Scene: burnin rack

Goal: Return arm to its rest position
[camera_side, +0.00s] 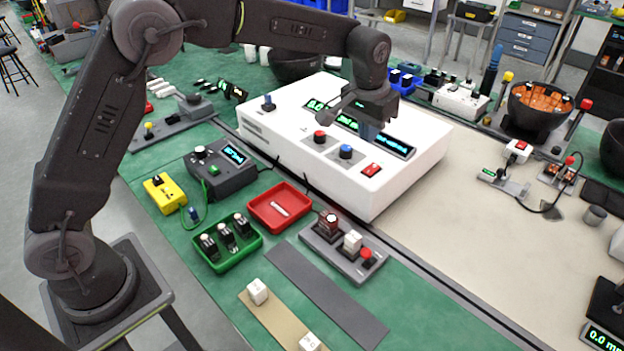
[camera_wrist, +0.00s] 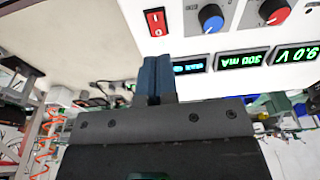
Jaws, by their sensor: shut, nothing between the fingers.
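My gripper (camera_side: 369,131) is above and in front of the white power supply (camera_side: 262,133), close to its front panel. In the wrist view my gripper's blue fingers (camera_wrist: 158,78) are together with nothing between them. The wrist view shows the panel's red rocker switch (camera_wrist: 155,21), a blue knob (camera_wrist: 211,18), a red knob (camera_wrist: 274,11) and green lit displays (camera_wrist: 240,61). The side view also shows the red switch (camera_side: 372,170) and the blue knob (camera_side: 346,152) just below the fingers. Whether the fingers touch the panel I cannot tell.
In front of the supply are a red tray (camera_side: 262,212), a green tray (camera_side: 216,262), a grey fixture (camera_side: 332,254), a dark meter box (camera_side: 233,181) and a yellow box (camera_side: 165,194). Black bowls stand at the back. The beige mat (camera_side: 455,215) at right has bare room.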

